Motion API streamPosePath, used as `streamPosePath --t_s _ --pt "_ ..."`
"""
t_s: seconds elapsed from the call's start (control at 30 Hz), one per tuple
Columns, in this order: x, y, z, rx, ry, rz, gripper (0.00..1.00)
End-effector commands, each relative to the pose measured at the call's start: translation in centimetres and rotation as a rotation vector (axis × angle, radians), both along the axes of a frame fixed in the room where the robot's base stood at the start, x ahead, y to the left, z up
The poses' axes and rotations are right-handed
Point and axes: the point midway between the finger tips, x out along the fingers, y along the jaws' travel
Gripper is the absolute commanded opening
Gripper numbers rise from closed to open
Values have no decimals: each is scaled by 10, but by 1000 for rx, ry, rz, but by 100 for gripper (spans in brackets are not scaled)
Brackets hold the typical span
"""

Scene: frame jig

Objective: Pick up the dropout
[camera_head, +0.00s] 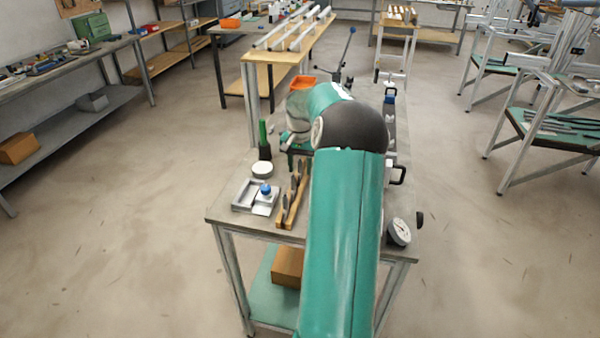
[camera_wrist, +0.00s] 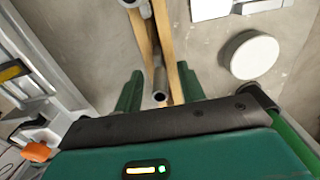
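A grey metal piece (camera_wrist: 158,82) with a round, hollow near end lies over the wooden rack (camera_wrist: 168,40) in the wrist view; it may be the dropout, but I cannot tell its full shape. My gripper (camera_wrist: 160,88) has its two green fingers apart, one on each side of this piece and the rack slats. No contact between fingers and piece is visible. In the head view the wooden rack (camera_head: 283,212) stands near the bench's front edge with several dark metal pieces on it. My arm covers part of the bench there, and the fingertips are not clear.
A white round puck (camera_wrist: 249,55) lies right of the fingers in the wrist view. In the head view, a grey tray (camera_head: 240,196) with a blue knob (camera_head: 265,189) sits left of the rack. A dial gauge (camera_head: 399,232) is at the bench's right edge. A green-topped holder (camera_head: 264,140) stands behind.

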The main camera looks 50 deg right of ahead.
Motion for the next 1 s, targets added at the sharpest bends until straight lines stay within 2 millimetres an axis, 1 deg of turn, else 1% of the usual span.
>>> streamPosePath --t_s 0.1,0.13,0.2,0.27,0.3,0.33,0.63,0.77,0.87,1.0 --pt "0 0 0 0 0 0 40" --pt "0 0 0 0 0 0 38" --pt "0 0 0 0 0 0 24" --pt "0 0 0 0 0 0 12" --pt "0 0 0 0 0 0 4" --pt "0 0 1 0 0 0 0" --pt "0 0 1 -1 0 0 0" --pt "0 0 6 -2 -1 0 0" --pt "1 0 14 -2 -2 0 0" --pt "0 0 35 -3 -3 0 0"
